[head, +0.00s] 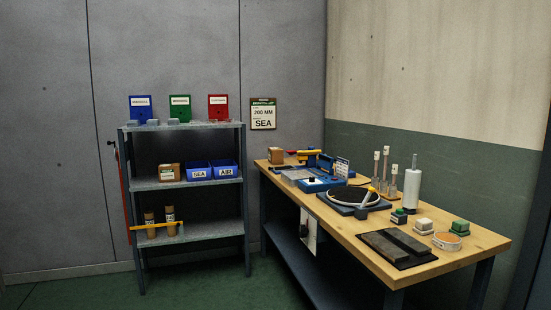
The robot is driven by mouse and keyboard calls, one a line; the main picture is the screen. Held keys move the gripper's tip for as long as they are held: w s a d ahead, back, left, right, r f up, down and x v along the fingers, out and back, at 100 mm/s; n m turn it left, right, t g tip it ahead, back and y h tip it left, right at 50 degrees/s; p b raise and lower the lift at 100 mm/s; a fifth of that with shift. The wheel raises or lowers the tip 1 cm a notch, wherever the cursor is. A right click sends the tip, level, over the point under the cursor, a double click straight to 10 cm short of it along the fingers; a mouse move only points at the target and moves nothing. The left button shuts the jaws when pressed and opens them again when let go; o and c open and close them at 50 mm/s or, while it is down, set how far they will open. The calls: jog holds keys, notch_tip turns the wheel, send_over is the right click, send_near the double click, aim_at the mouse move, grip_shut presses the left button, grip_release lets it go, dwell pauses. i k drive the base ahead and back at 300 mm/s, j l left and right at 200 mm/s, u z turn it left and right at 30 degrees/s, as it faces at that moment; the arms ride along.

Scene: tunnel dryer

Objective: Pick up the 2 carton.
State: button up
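A small brown carton (169,173) stands on the middle level of the grey shelf rack, left of two blue bins. Its front carries a pale label that is too small to read. Another small brown carton (276,155) stands at the far left corner of the wooden workbench, and no number on it can be read. I cannot tell which carton is marked 2. My gripper is not in view.
The rack (200,183) holds blue bins (199,170) marked SEA and AIR, and two brown tubes (170,216) behind a yellow bar (156,226). The workbench (458,266) bears a round black plate (350,196), bottles and blocks. Green floor in front of the rack is clear.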

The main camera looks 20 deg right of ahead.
aim_at(276, 154)
jog(key=i+u, duration=0.1)
jog(key=i, duration=2.25)
jog(key=i+j+z, duration=0.1)
jog(key=i+z, duration=0.15)
jog(key=i, duration=0.3)
jog(key=i+j+z, duration=0.25)
jog(key=i, duration=0.3)
jog(key=i+j+z, duration=0.2)
jog(key=i+z, duration=0.15)
jog(key=i+j+z, duration=0.3)
jog(key=i+j, duration=0.15)
jog(key=i, duration=1.5)
jog(key=l+z, duration=0.05)
jog(key=l, duration=0.05)
